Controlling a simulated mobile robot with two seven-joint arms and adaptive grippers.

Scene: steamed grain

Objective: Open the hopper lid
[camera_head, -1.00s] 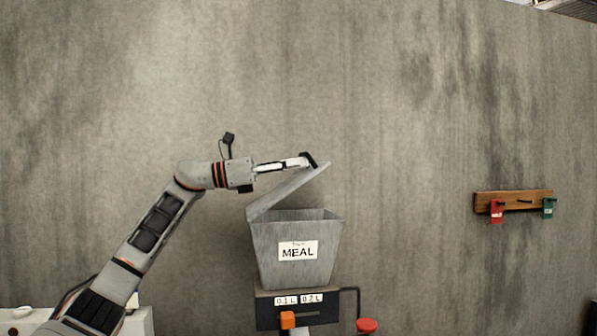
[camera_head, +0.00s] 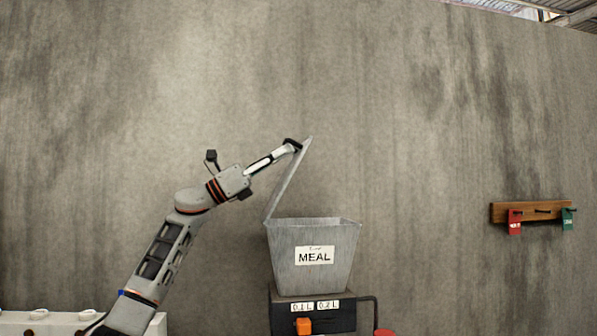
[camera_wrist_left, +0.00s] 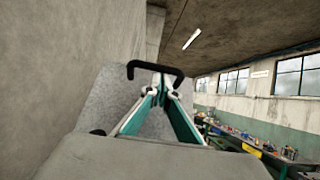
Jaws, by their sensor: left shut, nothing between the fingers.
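The grey metal hopper (camera_head: 338,274), labelled MEAL, stands right of centre in the head view. Its flat lid (camera_head: 288,184) stands steeply raised from the hopper's left rim, leaning slightly right of upright, and the hopper's top is uncovered. My left gripper (camera_head: 291,147) is at the lid's upper end, on its left side. In the left wrist view the fingertips (camera_wrist_left: 161,78) are together at the black lid handle (camera_wrist_left: 155,65), with the grey lid (camera_wrist_left: 100,96) behind. The fingers are shut with nothing between them; whether they touch the handle is unclear. My right gripper is not in view.
Under the hopper is a dark box with 0.1L and 0.2L labels (camera_head: 315,305), an orange block (camera_head: 303,326) and a crank with a red knob (camera_head: 384,332). A wooden rack (camera_head: 530,211) with red and green tags hangs at right. The wall between is bare.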

